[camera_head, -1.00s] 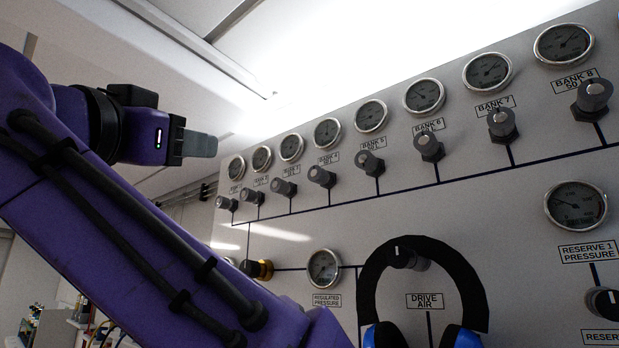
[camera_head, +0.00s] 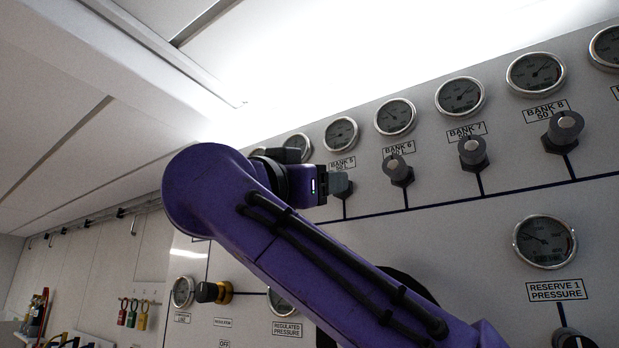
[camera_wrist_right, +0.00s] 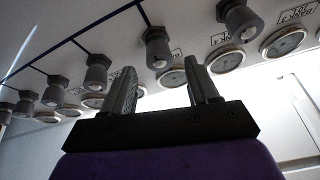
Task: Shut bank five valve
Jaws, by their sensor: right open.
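The panel's upper row holds gauges with labelled knob valves under them. The bank 5 label (camera_head: 342,163) shows in the head view under its gauge (camera_head: 341,133). My left gripper is not in view.
The bank 6 valve (camera_head: 397,170), bank 7 valve (camera_head: 473,153) and bank 8 valve (camera_head: 563,131) stand close by along the row. A yellow-and-black regulator knob (camera_head: 214,292) is lower left. My purple arm crosses the panel and covers the lower-numbered banks.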

